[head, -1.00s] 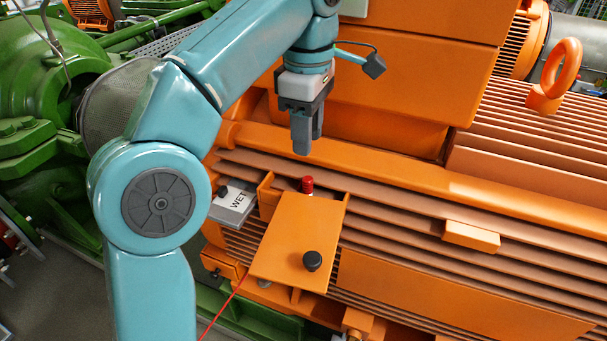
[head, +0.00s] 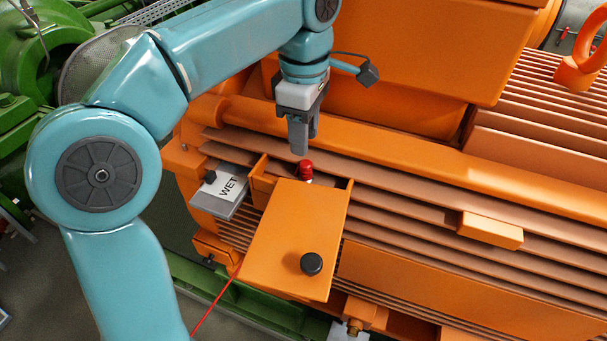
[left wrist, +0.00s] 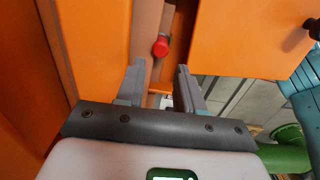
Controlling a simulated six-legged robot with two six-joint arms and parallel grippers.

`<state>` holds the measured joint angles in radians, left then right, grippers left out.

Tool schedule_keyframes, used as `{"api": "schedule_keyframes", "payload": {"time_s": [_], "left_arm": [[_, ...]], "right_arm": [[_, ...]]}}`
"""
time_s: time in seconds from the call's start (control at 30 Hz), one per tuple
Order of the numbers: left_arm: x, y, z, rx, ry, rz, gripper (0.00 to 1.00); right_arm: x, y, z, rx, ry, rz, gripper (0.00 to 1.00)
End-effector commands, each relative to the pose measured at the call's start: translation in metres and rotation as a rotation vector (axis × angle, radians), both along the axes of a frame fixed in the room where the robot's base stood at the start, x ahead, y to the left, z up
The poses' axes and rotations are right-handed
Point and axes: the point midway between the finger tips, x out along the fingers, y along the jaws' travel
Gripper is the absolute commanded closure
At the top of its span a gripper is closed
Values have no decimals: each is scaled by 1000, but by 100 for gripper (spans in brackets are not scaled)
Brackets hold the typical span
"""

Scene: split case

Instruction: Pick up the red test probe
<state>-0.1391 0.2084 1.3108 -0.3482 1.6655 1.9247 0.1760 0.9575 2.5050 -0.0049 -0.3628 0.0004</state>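The red test probe (head: 305,168) shows as a short red tip at the back edge of an orange box with a flat lid (head: 288,225). Its lower part is hidden in the box. In the left wrist view the red tip (left wrist: 160,46) lies beyond the fingertips, roughly in line with the gap between them. My left gripper (head: 301,148) points down just above and behind the probe, apart from it. Its two fingers (left wrist: 156,75) stand open with nothing between them. My right gripper is in neither view.
A black knob (head: 311,263) sits on the lid. A grey box with a "WET" label (head: 228,187) is left of it. A thin red wire (head: 214,306) runs down from the lid's lower left. Orange ribbed casing (head: 400,220) surrounds this; an orange block (head: 490,230) juts out right.

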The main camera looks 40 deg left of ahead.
Motion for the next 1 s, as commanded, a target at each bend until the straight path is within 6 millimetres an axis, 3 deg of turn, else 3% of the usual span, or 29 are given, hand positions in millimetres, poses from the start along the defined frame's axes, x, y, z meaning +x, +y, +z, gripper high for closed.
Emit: {"api": "schedule_keyframes", "payload": {"time_s": [0.1,0.27,0.53,0.83,0.97,1.0], "left_arm": [[0,1,-18,0,2,0,63],[0,2,-28,0,3,0,63],[0,2,-69,0,3,-1,63],[1,2,-75,0,1,-1,63],[1,2,-75,0,1,-1,100],[1,2,-75,0,1,-1,100]], "right_arm": [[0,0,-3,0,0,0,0],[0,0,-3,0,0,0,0],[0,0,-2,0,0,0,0],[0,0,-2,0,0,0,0],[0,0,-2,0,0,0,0],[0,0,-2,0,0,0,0]]}}
